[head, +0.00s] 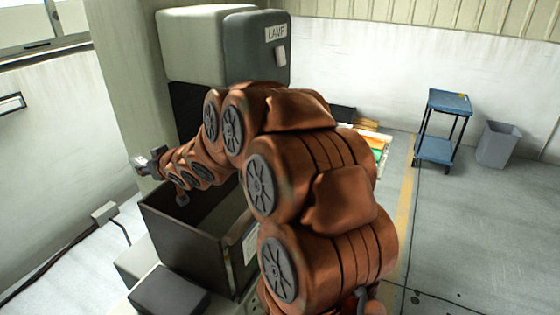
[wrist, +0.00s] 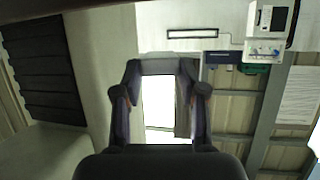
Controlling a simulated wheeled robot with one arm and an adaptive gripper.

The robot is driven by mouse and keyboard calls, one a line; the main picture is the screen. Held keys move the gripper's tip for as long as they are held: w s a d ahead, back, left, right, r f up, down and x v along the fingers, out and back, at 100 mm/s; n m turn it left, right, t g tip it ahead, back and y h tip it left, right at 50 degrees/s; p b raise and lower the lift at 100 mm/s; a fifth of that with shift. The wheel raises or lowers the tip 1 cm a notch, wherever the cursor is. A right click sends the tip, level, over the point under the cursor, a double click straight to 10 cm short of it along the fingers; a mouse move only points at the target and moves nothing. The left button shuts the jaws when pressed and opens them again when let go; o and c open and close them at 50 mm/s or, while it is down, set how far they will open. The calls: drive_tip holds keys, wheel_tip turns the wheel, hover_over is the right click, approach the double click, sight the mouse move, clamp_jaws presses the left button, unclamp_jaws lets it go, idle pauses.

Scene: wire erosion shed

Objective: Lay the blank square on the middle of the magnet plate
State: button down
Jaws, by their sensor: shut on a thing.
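My gripper (head: 148,163) is at the end of my arm, stretched to the left, above and beyond the left rim of an open dark tank. It also shows in the wrist view (wrist: 163,68), with both fingers bent inward. It is shut on a small piece, which I take as the blank (head: 142,160); in the head view it is a pale bit at the fingertips. Its shape and tilt are too small to tell. I cannot make out the magnet plate in either view; my arm and the tank walls hide part of that area.
The dark tank (head: 188,248) stands open below my arm. Behind it rises a machine head with a LAMP label (head: 276,33). A grey box (head: 168,292) is in front. A blue trolley (head: 447,102) and a grey bin (head: 499,145) stand far right, with free floor before them.

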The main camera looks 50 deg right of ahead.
drive_tip(key=d+m+h, duration=0.1)
drive_tip(key=d, duration=0.2)
drive_tip(key=shift+d+h, duration=0.3)
drive_tip(key=s+d+f+m+g+h+b, duration=0.15)
drive_tip(key=d+m+h, duration=0.25)
drive_tip(key=d, duration=0.5)
drive_tip(key=s+d+f+m+g+h, duration=0.15)
drive_tip(key=d+m+h, duration=0.25)
drive_tip(key=d, duration=0.5)
drive_tip(key=w+d+f+m+g+h+b, duration=0.1)
drive_tip(key=w+d+f+m+g+h, duration=0.15)
drive_tip(key=d, duration=0.65)
drive_tip(key=w+d+f+m+g+h, duration=0.15)
drive_tip(key=d+f, duration=0.25)
drive_tip(key=d, duration=0.6)
drive_tip(key=w+d+f+m+g+h+b, duration=0.1)
drive_tip(key=w+d+f+m+g, duration=0.2)
drive_tip(key=d, duration=0.6)
drive_tip(key=shift+t, duration=0.3)
drive_tip(key=f+p, duration=0.1)
drive_tip(key=f, duration=0.2)
drive_tip(key=f+p, duration=0.2)
drive_tip(key=f, duration=0.1)
drive_tip(key=s+f+p, duration=0.1)
drive_tip(key=f, duration=0.3)
drive_tip(key=shift+d, duration=0.1)
drive_tip(key=shift+f, duration=0.3)
drive_tip(key=shift+f, duration=0.15)
drive_tip(key=c, duration=0.7)
unclamp_jaws()
